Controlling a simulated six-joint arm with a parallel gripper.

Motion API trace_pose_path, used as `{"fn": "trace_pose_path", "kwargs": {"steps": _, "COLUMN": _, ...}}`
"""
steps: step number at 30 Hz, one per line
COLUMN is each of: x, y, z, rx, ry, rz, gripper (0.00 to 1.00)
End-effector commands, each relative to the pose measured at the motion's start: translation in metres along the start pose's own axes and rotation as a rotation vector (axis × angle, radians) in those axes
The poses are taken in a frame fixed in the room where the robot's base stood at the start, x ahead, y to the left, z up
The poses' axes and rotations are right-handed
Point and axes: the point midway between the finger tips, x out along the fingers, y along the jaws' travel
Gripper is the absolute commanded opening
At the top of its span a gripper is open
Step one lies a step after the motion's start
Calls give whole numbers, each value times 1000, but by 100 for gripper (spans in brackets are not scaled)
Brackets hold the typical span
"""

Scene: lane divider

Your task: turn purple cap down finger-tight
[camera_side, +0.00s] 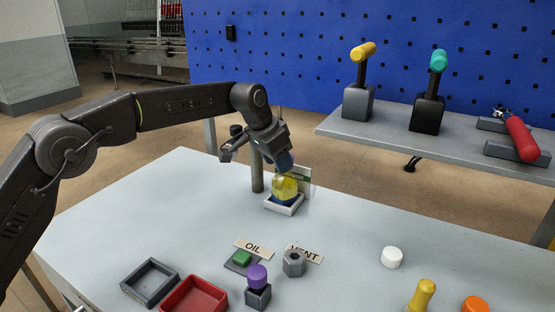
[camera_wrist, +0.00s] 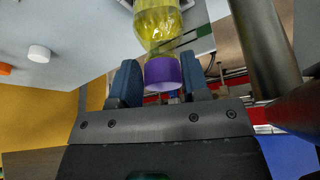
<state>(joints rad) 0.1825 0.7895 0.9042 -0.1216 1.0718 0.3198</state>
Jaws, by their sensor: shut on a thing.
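The purple cap (camera_wrist: 163,74) sits at the neck of a clear bottle of yellow liquid (camera_wrist: 158,24) in the wrist view. My gripper (camera_wrist: 160,68) is shut on the cap, with one blue finger on each side of it. In the side view the yellow bottle (camera_side: 285,187) stands in a square white-rimmed holder (camera_side: 285,209). I cannot tell how far the cap is threaded on.
In front are a grey tray (camera_side: 150,302), a red tray (camera_side: 218,304), a green button (camera_side: 242,258), a purple-topped block (camera_side: 258,297) and a grey nut (camera_side: 293,263). A white cap (camera_side: 391,257) lies right.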

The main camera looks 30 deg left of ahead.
Motion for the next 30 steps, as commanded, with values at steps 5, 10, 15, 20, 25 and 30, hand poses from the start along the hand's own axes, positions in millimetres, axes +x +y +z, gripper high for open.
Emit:
{"fn": "trace_pose_path", "kwargs": {"steps": 5, "x": 0, "y": -3, "z": 0, "rx": 102, "ry": 1, "rz": 43, "gripper": 29}}
{"fn": "trace_pose_path", "kwargs": {"steps": 10, "x": 0, "y": -3, "z": -1, "rx": 127, "ry": 2, "rz": 53, "gripper": 29}}
{"fn": "trace_pose_path", "kwargs": {"steps": 15, "x": 0, "y": -4, "z": -1, "rx": 134, "ry": 2, "rz": 56, "gripper": 29}}
{"fn": "trace_pose_path", "kwargs": {"steps": 20, "x": 1, "y": -7, "z": -1, "rx": 229, "ry": 1, "rz": 95, "gripper": 30}}
{"fn": "trace_pose_path", "kwargs": {"steps": 25, "x": 0, "y": -10, "z": -2, "rx": 267, "ry": 9, "rz": 102, "gripper": 31}}
{"fn": "trace_pose_path", "kwargs": {"steps": 30, "x": 1, "y": -12, "z": -2, "rx": 270, "ry": 6, "rz": 100, "gripper": 31}}
